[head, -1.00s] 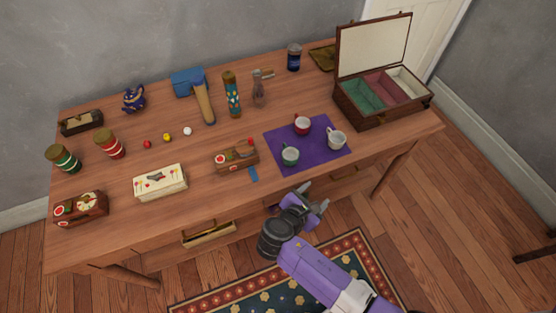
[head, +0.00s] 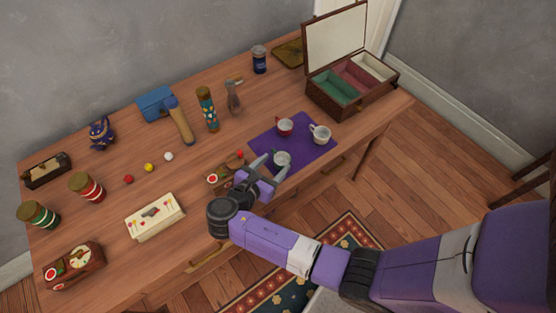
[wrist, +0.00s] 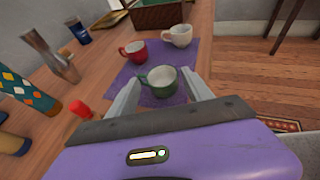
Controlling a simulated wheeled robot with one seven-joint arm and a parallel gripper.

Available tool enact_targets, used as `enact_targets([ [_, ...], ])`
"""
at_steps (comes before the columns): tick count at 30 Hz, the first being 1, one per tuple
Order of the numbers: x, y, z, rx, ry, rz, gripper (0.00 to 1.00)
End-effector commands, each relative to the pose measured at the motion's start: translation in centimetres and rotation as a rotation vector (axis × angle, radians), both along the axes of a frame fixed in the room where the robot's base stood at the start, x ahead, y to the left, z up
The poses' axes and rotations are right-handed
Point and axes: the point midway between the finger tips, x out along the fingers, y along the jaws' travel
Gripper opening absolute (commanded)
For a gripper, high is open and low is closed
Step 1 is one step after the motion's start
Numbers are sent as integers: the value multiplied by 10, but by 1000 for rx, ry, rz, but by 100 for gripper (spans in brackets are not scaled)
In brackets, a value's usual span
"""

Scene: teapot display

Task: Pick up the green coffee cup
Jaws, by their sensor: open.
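The green coffee cup (head: 282,158) stands upright on the purple mat (head: 312,153) near the table's front edge. In the wrist view the green cup (wrist: 160,83) shows its pale inside, with its handle to the left. My gripper (head: 268,165) is open, at the mat's front left edge. In the wrist view its two fingers (wrist: 163,95) point toward the green cup, one on each side of its near part. I cannot tell whether they touch it. Nothing is held.
A red cup (head: 285,126) and a white cup (head: 320,134) stand behind the green cup on the mat. A wooden box with a red knob (head: 213,179) lies just left of my gripper. An open compartmented case (head: 345,102) stands behind right.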

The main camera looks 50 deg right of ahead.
Motion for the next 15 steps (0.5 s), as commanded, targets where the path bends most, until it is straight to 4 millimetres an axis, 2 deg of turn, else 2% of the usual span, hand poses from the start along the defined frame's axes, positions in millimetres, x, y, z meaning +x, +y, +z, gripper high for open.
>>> enact_targets([
  [15, 5, -50, -30, 0, -2, -2, 59],
])
